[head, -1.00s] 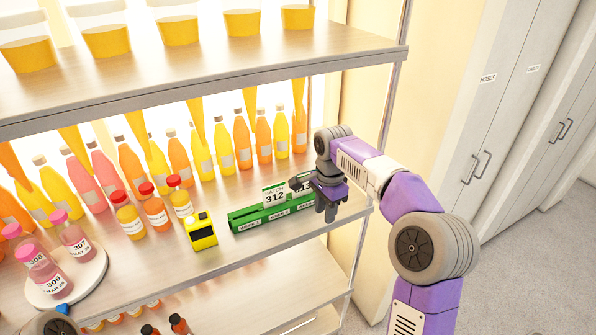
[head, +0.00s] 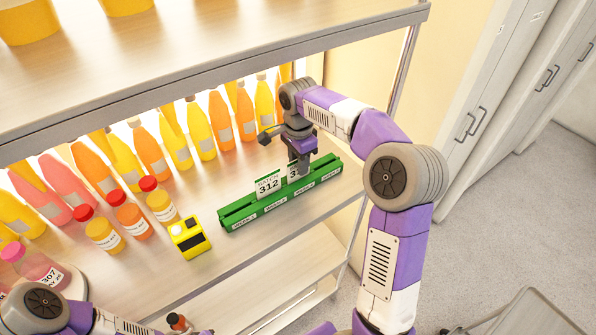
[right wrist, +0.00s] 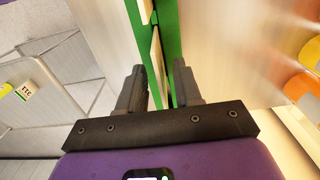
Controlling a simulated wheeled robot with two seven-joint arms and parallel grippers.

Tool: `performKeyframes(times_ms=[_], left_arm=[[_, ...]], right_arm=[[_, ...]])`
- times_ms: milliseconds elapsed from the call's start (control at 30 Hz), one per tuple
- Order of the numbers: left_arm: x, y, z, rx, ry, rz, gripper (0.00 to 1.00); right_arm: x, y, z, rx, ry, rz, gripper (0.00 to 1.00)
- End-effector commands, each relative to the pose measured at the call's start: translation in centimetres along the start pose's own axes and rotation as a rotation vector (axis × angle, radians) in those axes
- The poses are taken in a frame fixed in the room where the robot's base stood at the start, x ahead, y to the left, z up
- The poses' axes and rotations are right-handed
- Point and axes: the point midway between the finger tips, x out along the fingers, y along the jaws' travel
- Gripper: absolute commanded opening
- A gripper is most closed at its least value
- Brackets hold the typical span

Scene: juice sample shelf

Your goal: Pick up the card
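A white card marked "BATCH 312" (head: 268,185) stands upright in a long green rack (head: 240,213) on the shelf. A second card (head: 294,173), its number partly hidden by my gripper, stands just right of it. My right gripper (head: 301,168) points down at the second card. In the right wrist view, the fingers of my right gripper (right wrist: 158,80) are apart, on either side of the green rack (right wrist: 171,30) and a thin pale card edge (right wrist: 155,65). I cannot tell whether they touch it. My left arm shows at the lower left, its gripper out of view.
A yellow device (head: 189,238) stands left of the rack. Red-capped bottles (head: 131,220) and a row of tall juice bottles (head: 199,130) stand left and behind. The upper shelf (head: 235,55) overhangs. The shelf's front edge runs close in front of the rack.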

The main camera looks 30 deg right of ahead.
Motion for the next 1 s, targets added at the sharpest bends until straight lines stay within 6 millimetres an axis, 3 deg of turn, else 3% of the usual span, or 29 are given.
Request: performKeyframes(times_ms=[133,400,433,633,1000], left_arm=[[-0.1,0.1,0.0,0.000,0.001,0.000,0.43],[-0.1,0.1,0.0,0.000,0.001,0.000,0.43],[-0.1,0.1,0.0,0.000,0.001,0.000,0.43],[-0.1,0.1,0.0,0.000,0.001,0.000,0.43],[-0.1,0.1,0.0,0.000,0.001,0.000,0.43]], right_arm=[[1.8,0.0,0.0,0.001,0.000,0.001,0.34],[2.2,0.0,0.0,0.000,0.000,-0.002,0.34],[2.2,0.0,0.0,0.000,0.000,-0.002,0.33],[2.2,0.0,0.0,0.001,0.000,-0.001,0.02],[2.0,0.0,0.0,0.001,0.000,-0.002,0.00]])
